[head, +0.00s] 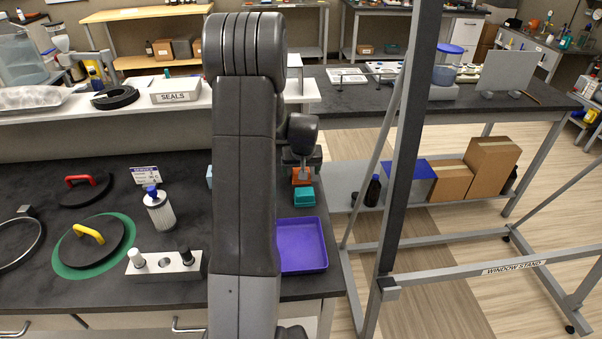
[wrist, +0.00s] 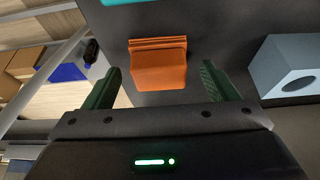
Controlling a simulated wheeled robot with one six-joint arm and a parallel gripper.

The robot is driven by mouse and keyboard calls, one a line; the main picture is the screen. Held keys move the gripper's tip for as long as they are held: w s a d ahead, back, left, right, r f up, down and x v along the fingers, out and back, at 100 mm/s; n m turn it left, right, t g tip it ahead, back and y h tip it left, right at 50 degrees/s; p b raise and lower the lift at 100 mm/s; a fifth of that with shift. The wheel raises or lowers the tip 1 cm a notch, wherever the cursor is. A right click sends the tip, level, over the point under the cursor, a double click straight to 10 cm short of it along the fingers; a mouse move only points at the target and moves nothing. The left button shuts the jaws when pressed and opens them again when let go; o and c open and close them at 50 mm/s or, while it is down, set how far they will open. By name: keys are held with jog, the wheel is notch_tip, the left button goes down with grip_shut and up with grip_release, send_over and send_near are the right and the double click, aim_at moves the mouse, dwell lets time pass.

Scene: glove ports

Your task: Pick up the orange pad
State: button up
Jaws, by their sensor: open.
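The orange pad (wrist: 158,68) lies on the dark bench top in the wrist view, with a ridged strip along its upper edge. It lies ahead of my gripper (wrist: 157,88), between the lines of its two green fingers. The fingers are apart and nothing is held. In the head view the orange pad (head: 301,176) is partly hidden by my gripper (head: 300,162) and arm, and my gripper is over or close to it. I cannot tell the exact height gap.
A teal block (head: 304,196) sits close to the orange pad, with a purple tray (head: 302,245) nearer the bench front. A grey-blue block with a hole (wrist: 290,68) is right in the wrist view.

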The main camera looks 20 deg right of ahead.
jog(key=shift+w+d+f, duration=0.1)
jog(key=shift+w+f, duration=0.05)
jog(key=shift+f, duration=0.35)
jog(key=shift+c, duration=0.4)
jog(key=c, duration=1.1)
jog(key=shift+o, duration=0.2)
notch_tip(320, 180, up, 10)
jog(key=shift+b, duration=0.8)
